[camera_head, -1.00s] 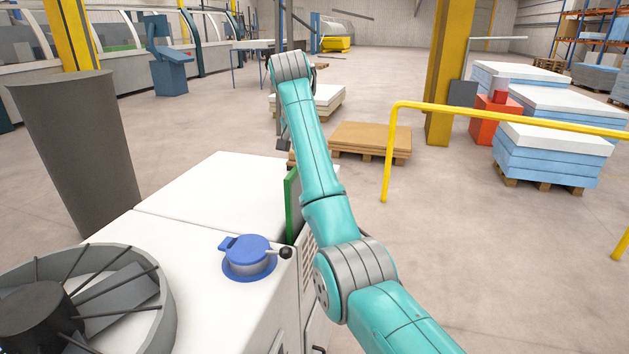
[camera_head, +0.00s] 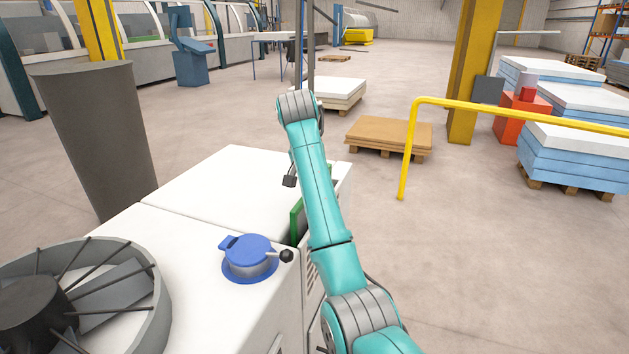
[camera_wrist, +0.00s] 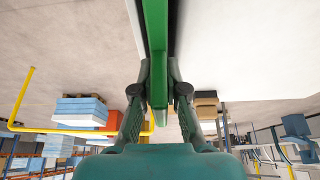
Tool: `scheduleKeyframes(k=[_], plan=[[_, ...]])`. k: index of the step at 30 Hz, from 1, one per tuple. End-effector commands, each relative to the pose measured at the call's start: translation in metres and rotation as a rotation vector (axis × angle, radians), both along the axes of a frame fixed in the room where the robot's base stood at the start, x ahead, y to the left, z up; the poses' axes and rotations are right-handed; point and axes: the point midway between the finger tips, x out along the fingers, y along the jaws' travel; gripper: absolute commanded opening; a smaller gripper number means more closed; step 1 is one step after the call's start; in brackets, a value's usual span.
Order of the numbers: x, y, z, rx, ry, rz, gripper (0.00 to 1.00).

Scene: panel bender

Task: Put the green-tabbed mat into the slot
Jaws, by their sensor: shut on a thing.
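The green-tabbed mat shows in the head view as an upright green strip (camera_head: 296,221) at the right edge of the white cabinet, partly behind my arm. In the wrist view its green edge (camera_wrist: 156,45) runs from the top of the picture down between the fingers. My gripper (camera_wrist: 159,80) is shut on this green edge, one finger on each side. In the head view my arm hides the gripper. A dark narrow gap (camera_wrist: 174,25) lies beside the green edge in the wrist view, along the white top; it looks like the slot. How deep the mat sits in it is hidden.
The white cabinet top (camera_head: 235,185) carries a blue round cap with a lever (camera_head: 247,257) and a grey fan ring (camera_head: 160,300). A dark grey bin (camera_head: 100,130) stands behind left. A yellow rail (camera_head: 408,150) stands right. The floor between is clear.

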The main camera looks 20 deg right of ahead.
Motion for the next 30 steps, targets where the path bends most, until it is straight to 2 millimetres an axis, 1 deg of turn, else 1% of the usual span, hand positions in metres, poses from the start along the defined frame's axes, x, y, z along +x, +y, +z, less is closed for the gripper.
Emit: scheduleKeyframes(k=[14,15,17,18,26,30], plan=[[0.000,0.000,-0.011,0.000,0.000,0.000,0.00],[0.000,0.000,-0.012,0.000,0.000,0.000,0.17],[0.000,0.000,-0.011,0.000,0.000,0.000,0.32],[0.000,0.000,-0.011,0.000,0.000,0.000,0.37],[0.000,0.000,-0.011,0.000,0.000,0.000,0.37],[0.000,0.000,-0.007,-0.001,-0.001,0.000,0.37]])
